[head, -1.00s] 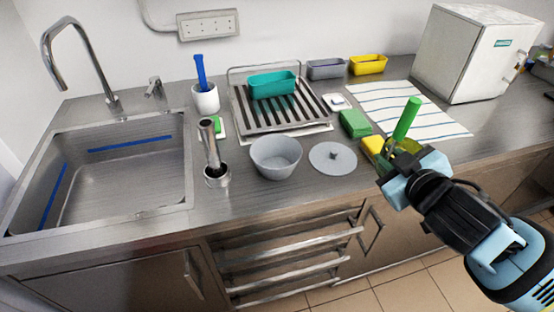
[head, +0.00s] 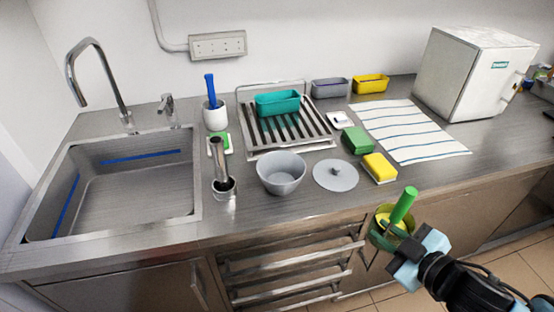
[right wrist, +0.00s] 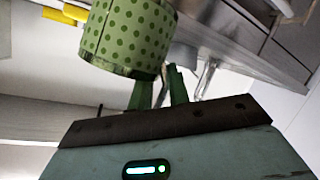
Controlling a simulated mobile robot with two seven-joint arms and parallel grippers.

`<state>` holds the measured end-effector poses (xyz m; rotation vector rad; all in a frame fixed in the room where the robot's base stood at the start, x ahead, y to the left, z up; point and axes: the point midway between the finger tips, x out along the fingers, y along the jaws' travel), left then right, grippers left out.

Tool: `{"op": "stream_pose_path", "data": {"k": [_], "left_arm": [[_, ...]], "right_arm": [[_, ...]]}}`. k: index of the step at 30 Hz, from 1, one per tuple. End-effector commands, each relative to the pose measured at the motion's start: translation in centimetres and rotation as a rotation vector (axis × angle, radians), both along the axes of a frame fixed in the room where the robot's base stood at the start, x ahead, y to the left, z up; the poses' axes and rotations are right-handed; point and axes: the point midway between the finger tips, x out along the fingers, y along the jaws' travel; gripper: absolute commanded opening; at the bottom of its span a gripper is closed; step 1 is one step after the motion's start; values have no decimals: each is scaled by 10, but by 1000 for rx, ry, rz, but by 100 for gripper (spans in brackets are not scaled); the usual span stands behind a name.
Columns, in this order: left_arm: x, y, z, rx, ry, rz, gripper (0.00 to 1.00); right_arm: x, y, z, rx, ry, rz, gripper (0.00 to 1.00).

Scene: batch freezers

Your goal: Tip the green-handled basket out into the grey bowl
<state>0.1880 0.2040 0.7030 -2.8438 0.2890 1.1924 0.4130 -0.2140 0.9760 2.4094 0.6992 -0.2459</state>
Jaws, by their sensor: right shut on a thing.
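The green-handled basket (head: 379,238) hangs in front of the counter's front edge, to the right of the drawers. Its green handle (head: 403,205) sticks up and leans to the right. My right gripper (head: 399,253) is shut on the basket at its near side. In the right wrist view the basket (right wrist: 128,38) shows green with darker dots, at the fingertips (right wrist: 160,88). What lies inside it is too small to make out. The grey bowl (head: 281,174) stands upright on the counter, left of the basket and apart from it. My left gripper is out of view.
A grey round lid (head: 336,176) lies right of the bowl. A yellow sponge (head: 380,167) and a green sponge (head: 356,140) lie behind right. A dish rack (head: 290,130) is behind the bowl.

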Motion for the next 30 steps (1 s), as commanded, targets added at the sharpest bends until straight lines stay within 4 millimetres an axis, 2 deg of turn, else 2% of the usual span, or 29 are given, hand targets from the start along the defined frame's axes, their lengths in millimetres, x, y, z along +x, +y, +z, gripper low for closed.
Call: {"op": "stream_pose_path", "data": {"k": [6, 12, 19, 22, 24, 30], "left_arm": [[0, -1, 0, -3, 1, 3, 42], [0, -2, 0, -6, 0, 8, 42], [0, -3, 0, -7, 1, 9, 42], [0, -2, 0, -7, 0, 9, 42], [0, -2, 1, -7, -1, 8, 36], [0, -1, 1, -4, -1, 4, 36]], "right_arm": [[26, 5, 22, 13, -6, -171, 0], [42, 3, 38, 11, -3, -339, 0], [47, 0, 46, 5, -3, -449, 0], [47, -1, 47, 2, -3, -465, 0], [48, -1, 48, 1, -3, -469, 0], [47, -1, 47, 0, -3, -467, 0]]}}
